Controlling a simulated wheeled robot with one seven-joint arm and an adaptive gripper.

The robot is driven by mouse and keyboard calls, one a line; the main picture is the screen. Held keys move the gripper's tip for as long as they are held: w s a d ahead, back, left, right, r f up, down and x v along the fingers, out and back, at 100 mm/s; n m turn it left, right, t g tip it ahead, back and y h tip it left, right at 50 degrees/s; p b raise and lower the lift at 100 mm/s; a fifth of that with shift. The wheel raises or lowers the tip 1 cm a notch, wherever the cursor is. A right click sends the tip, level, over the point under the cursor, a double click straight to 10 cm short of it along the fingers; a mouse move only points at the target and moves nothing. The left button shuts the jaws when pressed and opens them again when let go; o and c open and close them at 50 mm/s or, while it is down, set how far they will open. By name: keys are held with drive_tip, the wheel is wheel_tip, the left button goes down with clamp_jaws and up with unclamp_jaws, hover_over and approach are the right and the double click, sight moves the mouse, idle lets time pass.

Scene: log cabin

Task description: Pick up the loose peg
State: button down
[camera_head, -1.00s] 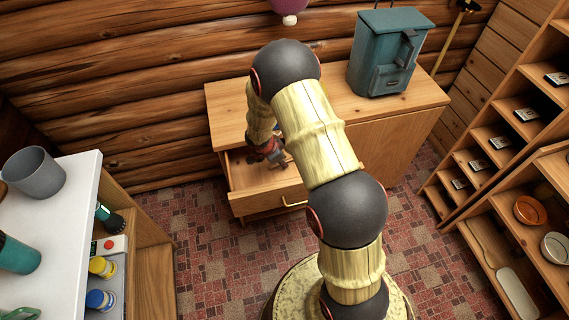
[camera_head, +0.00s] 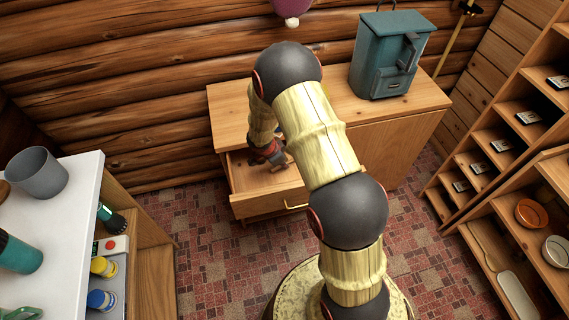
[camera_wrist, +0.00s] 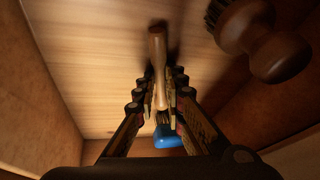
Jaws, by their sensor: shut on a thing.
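The gripper is shut on the peg, over the wooden bottom of an open drawer. In the head view my gripper (camera_head: 272,156) is down inside that drawer (camera_head: 258,184), partly hidden by my arm. The peg cannot be made out there.
A dark wooden brush (camera_wrist: 272,48) lies right of the peg in the drawer. A blue object (camera_wrist: 168,137) lies between the finger bases. The drawer walls are close around. A teal box-shaped appliance (camera_head: 388,58) stands on the cabinet top (camera_head: 335,100).

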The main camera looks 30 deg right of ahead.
drive_tip(key=shift+r+p, duration=0.8)
drive_tip(key=shift+r, duration=0.1)
drive_tip(key=a, duration=0.2)
drive_tip(key=s+a+p, duration=0.1)
drive_tip(key=a, duration=0.2)
drive_tip(key=s+a+p, duration=0.1)
drive_tip(key=a, duration=0.2)
drive_tip(key=shift+s+r, duration=0.1)
drive_tip(key=shift+s, duration=0.15)
wheel_tip(320, 180, up, 13)
drive_tip(key=p, duration=0.7)
drive_tip(key=shift+d, duration=0.15)
